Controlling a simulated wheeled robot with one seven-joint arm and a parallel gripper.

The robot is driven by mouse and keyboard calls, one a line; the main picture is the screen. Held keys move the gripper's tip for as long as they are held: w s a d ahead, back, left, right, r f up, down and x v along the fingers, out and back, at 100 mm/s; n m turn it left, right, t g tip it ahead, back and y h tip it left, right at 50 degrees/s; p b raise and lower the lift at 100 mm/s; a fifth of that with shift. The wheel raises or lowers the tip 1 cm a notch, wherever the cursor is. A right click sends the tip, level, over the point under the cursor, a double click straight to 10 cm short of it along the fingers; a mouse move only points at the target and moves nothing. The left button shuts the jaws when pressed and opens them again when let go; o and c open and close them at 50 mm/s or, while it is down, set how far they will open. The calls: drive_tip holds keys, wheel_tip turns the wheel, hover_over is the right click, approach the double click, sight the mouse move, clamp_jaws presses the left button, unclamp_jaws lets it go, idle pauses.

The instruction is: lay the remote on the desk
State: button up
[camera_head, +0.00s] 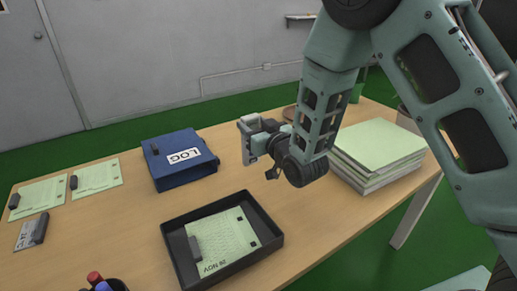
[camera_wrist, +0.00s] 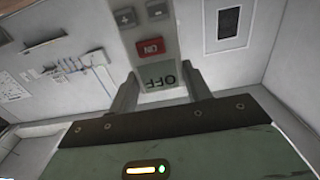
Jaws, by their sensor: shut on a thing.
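In the head view my gripper (camera_head: 260,150) is shut on the remote (camera_head: 246,140), in the air above the desk (camera_head: 100,232), between the blue box and the paper stack. My arm's links hide part of the desk's back right.
A blue LOG box (camera_head: 175,173) stands at the back. A black tray (camera_head: 180,265) holds a green dated sheet and a dark block. Green sheets (camera_head: 97,176) with small blocks lie left; a paper stack (camera_head: 375,150) stands right. Bare desk lies left of the tray.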

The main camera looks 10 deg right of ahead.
drive_tip(key=shift+f, duration=2.65)
drive_tip(key=shift+f, duration=0.2)
drive_tip(key=o, duration=1.3)
drive_tip(key=shift+o, duration=0.2)
drive_tip(key=shift+r, duration=0.1)
